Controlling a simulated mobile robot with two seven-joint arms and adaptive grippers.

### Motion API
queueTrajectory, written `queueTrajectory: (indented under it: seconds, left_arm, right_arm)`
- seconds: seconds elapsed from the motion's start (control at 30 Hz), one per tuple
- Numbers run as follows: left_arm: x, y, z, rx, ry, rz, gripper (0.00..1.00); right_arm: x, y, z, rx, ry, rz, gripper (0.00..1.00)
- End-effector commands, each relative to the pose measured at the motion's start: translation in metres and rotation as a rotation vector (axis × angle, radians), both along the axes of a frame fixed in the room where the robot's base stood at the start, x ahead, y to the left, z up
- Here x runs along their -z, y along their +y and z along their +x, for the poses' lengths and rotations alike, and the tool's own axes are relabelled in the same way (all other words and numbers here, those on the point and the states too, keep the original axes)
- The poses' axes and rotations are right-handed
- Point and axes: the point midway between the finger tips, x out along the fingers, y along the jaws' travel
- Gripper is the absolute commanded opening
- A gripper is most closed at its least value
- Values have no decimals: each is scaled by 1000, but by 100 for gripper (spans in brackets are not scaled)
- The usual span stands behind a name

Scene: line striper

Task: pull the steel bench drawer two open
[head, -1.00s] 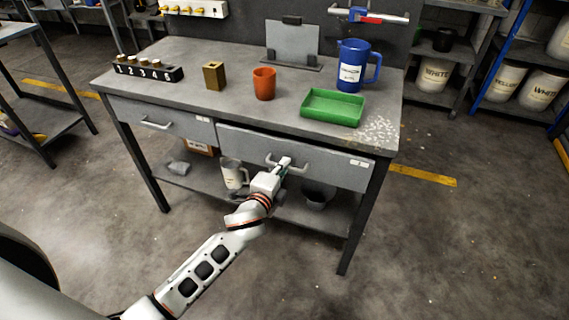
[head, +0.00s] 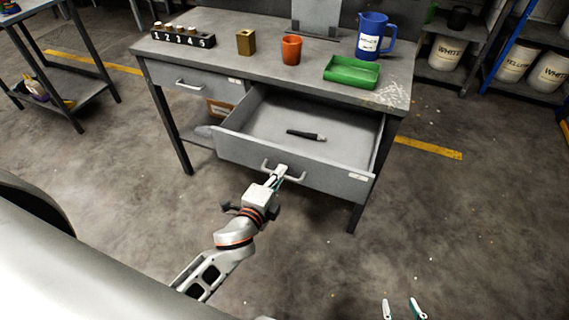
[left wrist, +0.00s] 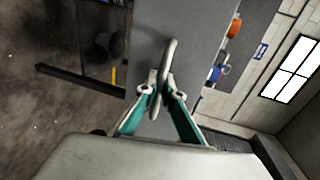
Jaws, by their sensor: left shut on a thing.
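The steel bench (head: 205,55) stands ahead in the head view. Its right-hand drawer (head: 300,170) is pulled well out, and a dark marker-like object (head: 306,135) lies inside it. My left gripper (head: 279,174) is at the drawer's front, shut on its bar handle (head: 266,165). In the left wrist view the two fingers (left wrist: 160,92) close around the handle (left wrist: 168,62). The left-hand drawer (head: 192,85) is shut. My right gripper (head: 403,309) shows only its fingertips at the bottom edge, spread apart with nothing between them.
On the bench top are a numbered rack (head: 183,37), a brass block (head: 246,42), an orange cup (head: 291,50), a green tray (head: 352,71) and a blue jug (head: 371,36). Shelves with buckets (head: 447,54) stand at the right. The floor before the bench is clear.

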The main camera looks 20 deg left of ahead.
Motion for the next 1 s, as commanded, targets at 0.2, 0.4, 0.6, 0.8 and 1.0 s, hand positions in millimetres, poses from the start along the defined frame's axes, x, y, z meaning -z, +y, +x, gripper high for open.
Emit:
queueTrajectory:
  seconds: [0.2, 0.4, 0.6, 0.8, 1.0]
  left_arm:
    - [0, 0, -17, 0, 1, -1, 0]
    - [0, 0, -20, 1, 0, -1, 0]
    - [0, 0, -19, 0, 0, 0, 0]
    - [0, 0, -19, 0, 0, 0, 14]
    - [0, 1, -20, 0, 0, 0, 14]
  right_arm:
    - [-1, 0, 1, 1, -1, 1, 40]
    - [0, -1, 0, 1, 2, -1, 40]
    - [1, -1, -2, 1, 6, -2, 40]
    - [1, -1, -2, 1, 7, -2, 40]
    - [3, -2, -3, -1, 9, -6, 40]
